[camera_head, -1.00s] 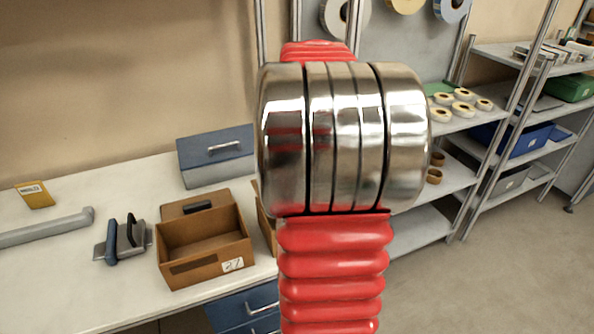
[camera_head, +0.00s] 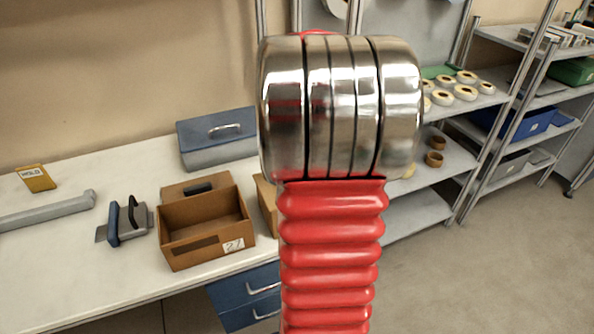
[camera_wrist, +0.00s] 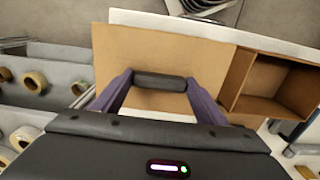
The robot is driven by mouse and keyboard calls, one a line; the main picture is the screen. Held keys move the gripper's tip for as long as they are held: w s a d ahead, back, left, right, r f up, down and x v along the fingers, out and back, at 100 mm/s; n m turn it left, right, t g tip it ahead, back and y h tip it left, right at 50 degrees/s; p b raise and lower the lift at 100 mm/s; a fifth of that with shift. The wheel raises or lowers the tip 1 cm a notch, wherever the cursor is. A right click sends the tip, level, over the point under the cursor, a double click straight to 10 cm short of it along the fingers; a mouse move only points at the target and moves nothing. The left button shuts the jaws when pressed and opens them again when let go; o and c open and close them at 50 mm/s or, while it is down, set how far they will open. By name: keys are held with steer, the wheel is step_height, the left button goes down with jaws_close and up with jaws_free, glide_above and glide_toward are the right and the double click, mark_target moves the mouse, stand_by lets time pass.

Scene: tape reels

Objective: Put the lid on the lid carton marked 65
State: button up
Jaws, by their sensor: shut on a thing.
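In the wrist view my gripper (camera_wrist: 160,84) has its two purple fingers shut on the dark handle of a brown cardboard lid (camera_wrist: 207,62). An open brown carton (camera_wrist: 237,78) stands to the right in that view, partly covered by the lid. Its mark does not show. In the head view a carton marked 27 (camera_head: 195,246) stands open on the bench. A second carton (camera_head: 266,207) is mostly hidden behind my arm. No mark 65 can be read. My gripper is hidden behind my arm in the head view.
Another lid with a dark handle (camera_head: 172,191) lies behind the 27 carton. A blue-grey box (camera_head: 215,150), a tape dispenser (camera_head: 113,224), a grey bar (camera_head: 45,209) and a yellow packet (camera_head: 36,180) are on the white bench (camera_head: 60,280). Shelves with tape reels (camera_head: 465,92) stand right.

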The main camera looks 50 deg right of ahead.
steer(key=o, duration=1.1)
steer(key=shift+o, duration=0.2)
steer(key=shift+r, duration=0.1)
step_height(320, 180, up, 14)
steer(key=shift+f, duration=0.25)
stand_by(0.4)
